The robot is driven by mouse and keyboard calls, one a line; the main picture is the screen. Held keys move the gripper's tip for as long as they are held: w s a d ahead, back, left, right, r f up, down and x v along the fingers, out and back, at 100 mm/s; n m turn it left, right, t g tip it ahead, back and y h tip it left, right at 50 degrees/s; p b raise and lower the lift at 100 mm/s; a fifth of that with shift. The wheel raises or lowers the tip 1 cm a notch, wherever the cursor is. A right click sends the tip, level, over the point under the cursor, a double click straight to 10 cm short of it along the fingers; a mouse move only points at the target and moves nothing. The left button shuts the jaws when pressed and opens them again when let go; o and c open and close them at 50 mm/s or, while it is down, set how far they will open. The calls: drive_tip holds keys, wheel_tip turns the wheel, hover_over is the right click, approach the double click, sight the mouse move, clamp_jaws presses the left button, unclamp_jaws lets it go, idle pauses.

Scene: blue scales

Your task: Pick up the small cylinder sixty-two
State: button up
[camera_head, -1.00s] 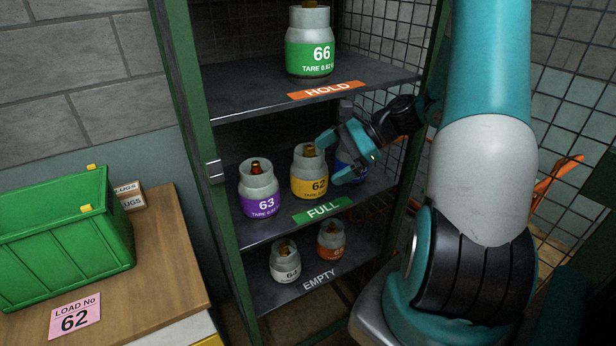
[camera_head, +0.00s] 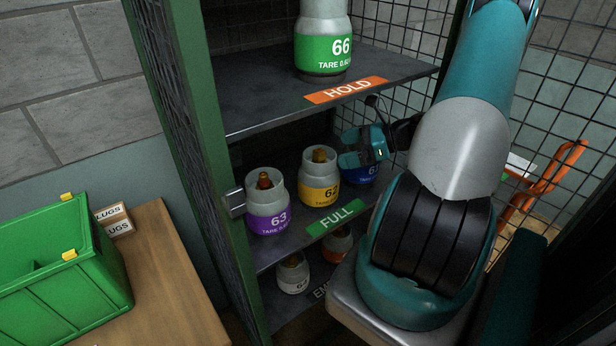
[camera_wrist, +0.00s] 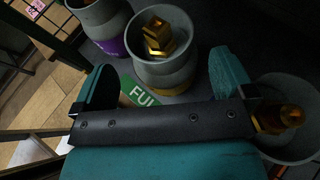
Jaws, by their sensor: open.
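The cylinder sixty-two (camera_head: 318,180) is grey with a yellow band and a brass valve. It stands upright on the middle shelf marked FULL, between the purple-banded 63 (camera_head: 267,205) and a blue-banded cylinder (camera_head: 362,172). My gripper (camera_head: 365,147) is open and empty, to the right of sixty-two and in front of the blue-banded one, partly hiding it. In the wrist view, sixty-two (camera_wrist: 165,70) shows just beyond and between the open fingers (camera_wrist: 160,88), its band mostly hidden by the gripper body. I cannot tell whether a finger touches it.
A green 66 cylinder (camera_head: 323,40) stands on the HOLD shelf (camera_head: 260,98) above. Smaller cylinders (camera_head: 293,273) stand on the lower shelf. Green cabinet posts and mesh walls bound the sides. A green bin (camera_head: 60,275) sits on the wooden bench (camera_head: 175,270) at left.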

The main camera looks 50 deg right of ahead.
sight(320, 154)
drive_tip(key=p+x, duration=0.1)
drive_tip(key=x, duration=0.1)
drive_tip(key=p+x, duration=0.1)
drive_tip(key=x, duration=0.4)
drive_tip(key=shift+a+r+p, duration=0.15)
drive_tip(key=shift+r+p, duration=0.1)
drive_tip(key=shift+p, duration=0.15)
drive_tip(key=shift+w+f, duration=0.15)
drive_tip(key=shift+w, duration=0.05)
drive_tip(key=c, duration=1.6)
